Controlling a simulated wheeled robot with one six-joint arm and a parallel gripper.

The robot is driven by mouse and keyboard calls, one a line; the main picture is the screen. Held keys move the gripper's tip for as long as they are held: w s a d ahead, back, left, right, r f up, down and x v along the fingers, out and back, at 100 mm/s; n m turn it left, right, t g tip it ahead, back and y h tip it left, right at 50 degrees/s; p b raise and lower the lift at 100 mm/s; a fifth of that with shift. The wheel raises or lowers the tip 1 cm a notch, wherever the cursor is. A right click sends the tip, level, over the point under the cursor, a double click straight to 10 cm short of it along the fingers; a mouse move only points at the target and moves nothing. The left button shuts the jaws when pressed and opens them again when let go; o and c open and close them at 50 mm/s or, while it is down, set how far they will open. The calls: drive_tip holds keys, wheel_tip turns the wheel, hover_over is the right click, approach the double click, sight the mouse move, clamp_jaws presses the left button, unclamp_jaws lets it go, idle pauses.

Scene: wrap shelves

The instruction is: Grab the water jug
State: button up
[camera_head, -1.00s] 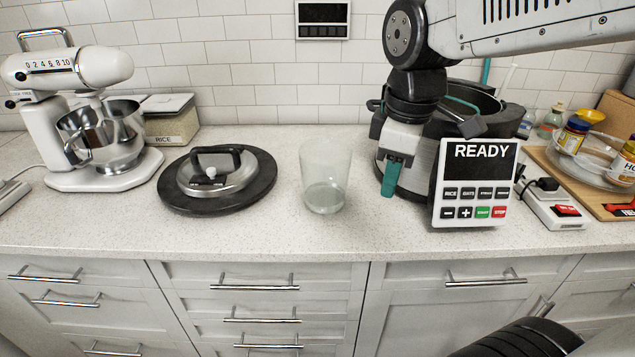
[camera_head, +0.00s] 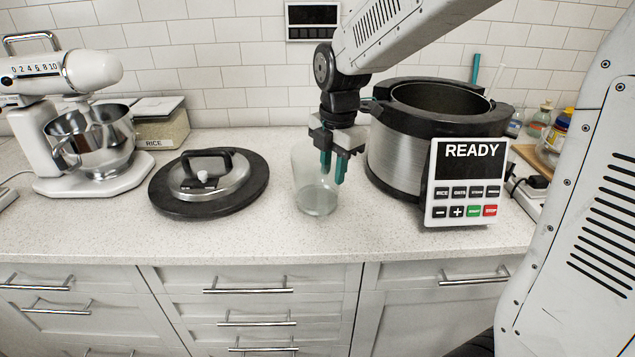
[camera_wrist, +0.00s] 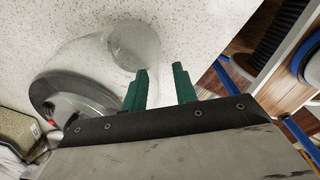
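The water jug is a clear, glass-like vessel (camera_head: 316,193) standing upright on the counter, left of the cooker. In the wrist view the clear jug (camera_wrist: 132,48) is near the top, just beyond the fingers. My gripper (camera_head: 333,176) points down with its teal fingers at the jug's right side, overlapping its upper part in the head view. The fingers (camera_wrist: 162,88) are apart, with nothing visible between them. Whether a finger touches or enters the jug, I cannot tell.
A rice cooker pot (camera_head: 395,150) with a READY panel (camera_head: 466,182) stands close on the right. Its lid (camera_head: 209,182) lies to the left. A stand mixer (camera_head: 85,140) and a rice box (camera_head: 160,128) are further left. The counter in front is clear.

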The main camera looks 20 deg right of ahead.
sight(332, 193)
drive_tip(key=f, duration=0.4)
drive_tip(key=shift+w+d+f, duration=0.1)
drive_tip(key=shift+w+f, duration=0.1)
drive_tip(key=shift+w, duration=0.1)
clamp_jaws()
drive_tip(key=shift+r, duration=0.1)
